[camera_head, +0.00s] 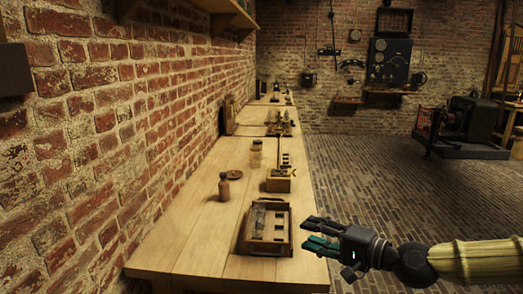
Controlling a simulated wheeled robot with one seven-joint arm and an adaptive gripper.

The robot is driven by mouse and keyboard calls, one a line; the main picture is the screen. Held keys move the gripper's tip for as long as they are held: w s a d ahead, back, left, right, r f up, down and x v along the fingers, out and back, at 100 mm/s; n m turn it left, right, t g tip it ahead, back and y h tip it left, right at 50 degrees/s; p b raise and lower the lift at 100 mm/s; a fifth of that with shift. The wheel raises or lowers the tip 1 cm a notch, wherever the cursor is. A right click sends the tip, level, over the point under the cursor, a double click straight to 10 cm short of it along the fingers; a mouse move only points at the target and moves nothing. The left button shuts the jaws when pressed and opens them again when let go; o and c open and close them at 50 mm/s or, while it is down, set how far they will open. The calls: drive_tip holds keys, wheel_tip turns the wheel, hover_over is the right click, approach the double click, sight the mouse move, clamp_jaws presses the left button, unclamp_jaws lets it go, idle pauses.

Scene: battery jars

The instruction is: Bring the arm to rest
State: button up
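My gripper (309,233) reaches in from the right, just off the right edge of the wooden bench (185,235). Its dark and teal fingers are spread apart with nothing visible between them. It points left, towards a shallow wooden tray (239,243) on the near part of the bench. The tray holds flat glass-like pieces and small dark and pale pieces, too small to make out. The fingertips are to the right of the tray and appear apart from it.
A small wooden box (279,185) with upright parts stands behind the tray. A brown bottle (224,187), a round disc (235,175) and a glass jar (256,153) stand to its left. A brick wall (110,140) borders the bench. The floor (365,185) beyond my gripper is clear.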

drive_tip(key=s+a+f+n+g+h+p, duration=0.15)
drive_tip(key=s+f, duration=0.25)
drive_tip(key=f, duration=0.6)
drive_tip(key=s+a+f+g+h, duration=0.1)
drive_tip(key=s+f+g+h, duration=0.2)
drive_tip(key=f, duration=0.6)
drive_tip(key=s+a+f+n+g+p, duration=0.1)
drive_tip(key=s+f+g, duration=0.1)
drive_tip(key=s+f, duration=0.6)
drive_tip(key=s+d+f+n+g+h+p, duration=0.1)
drive_tip(key=s+d+f+n+g+h, duration=0.1)
drive_tip(key=s+d+f+h, duration=0.2)
drive_tip(key=s+d+f+n+g+h+p, duration=0.2)
drive_tip(key=s+d+f+n+h, duration=0.1)
drive_tip(key=s+d+f, duration=0.6)
drive_tip(key=s+f, duration=0.3)
drive_tip(key=s, duration=0.2)
drive_tip(key=shift+s+d+f+h, duration=0.15)
drive_tip(key=shift+f+h, duration=0.2)
drive_tip(key=shift+f, duration=0.05)
